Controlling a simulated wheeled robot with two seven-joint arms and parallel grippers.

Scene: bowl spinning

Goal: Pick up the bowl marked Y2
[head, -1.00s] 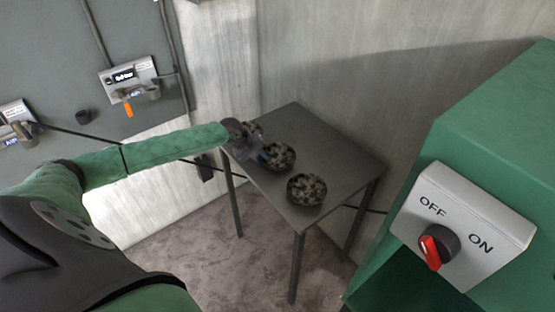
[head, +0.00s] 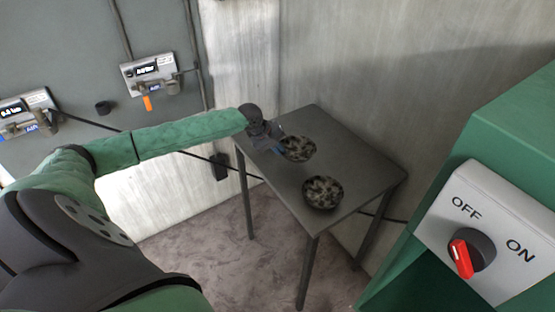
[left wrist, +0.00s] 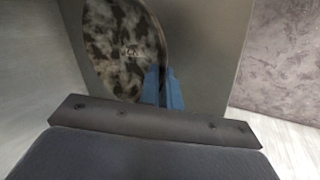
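Two dark bowls with mottled grey contents show in the head view. The rear bowl (head: 297,149) is at my left gripper (head: 279,149) and appears slightly above the table. The other bowl (head: 322,192) sits on the table nearer the front. In the left wrist view the rear bowl (left wrist: 125,50) carries a small faint mark that I cannot read surely. The blue fingers of my left gripper (left wrist: 163,88) are close together at that bowl's rim, shut on it. My right gripper is not in view.
The grey table (head: 365,172) stands against a pale wall. A green cabinet with an OFF/ON switch box (head: 480,235) stands at the right. Wall devices (head: 150,72) are at the left. The right part of the tabletop is clear.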

